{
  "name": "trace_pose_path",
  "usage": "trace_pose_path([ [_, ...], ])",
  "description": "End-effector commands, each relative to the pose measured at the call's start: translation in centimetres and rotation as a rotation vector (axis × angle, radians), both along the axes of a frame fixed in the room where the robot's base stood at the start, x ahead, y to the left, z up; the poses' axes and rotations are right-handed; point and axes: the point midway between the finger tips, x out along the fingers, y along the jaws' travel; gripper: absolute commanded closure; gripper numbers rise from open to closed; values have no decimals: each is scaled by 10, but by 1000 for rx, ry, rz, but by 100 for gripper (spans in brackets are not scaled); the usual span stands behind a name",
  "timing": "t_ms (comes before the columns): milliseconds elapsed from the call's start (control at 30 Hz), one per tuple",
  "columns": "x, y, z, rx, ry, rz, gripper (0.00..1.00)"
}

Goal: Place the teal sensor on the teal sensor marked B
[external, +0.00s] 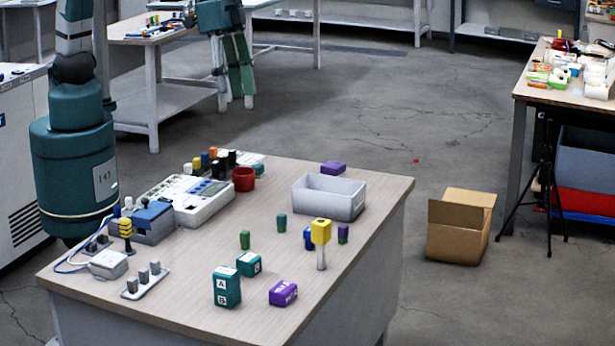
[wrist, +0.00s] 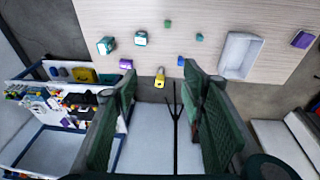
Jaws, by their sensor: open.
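A teal stack (external: 227,288) stands near the front of the table, with a face marked A above a face marked B. Another teal sensor (external: 249,264), a cube with a white label I cannot read, sits just behind it and to its right. In the wrist view two teal blocks show at upper left, one at the left (wrist: 105,46) and one to its right (wrist: 140,39); I cannot tell their letters there. My gripper (external: 235,68) hangs high, well away from both in the picture. Its fingers (wrist: 160,74) are spread apart with nothing between them.
A purple block (external: 283,292) lies right of the stack. A yellow-topped post (external: 321,240) stands upright near small green, blue and purple pegs. A grey-white bin (external: 329,196) stands at the back right, with a purple block (external: 333,168) behind it. Devices (external: 190,199) crowd the left side.

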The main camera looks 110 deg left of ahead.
Motion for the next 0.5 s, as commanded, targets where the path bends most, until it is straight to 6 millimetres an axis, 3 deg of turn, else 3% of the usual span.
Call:
trace_pose_path([
  [500, -74, 86, 35, -4, -102, 5, 59],
])
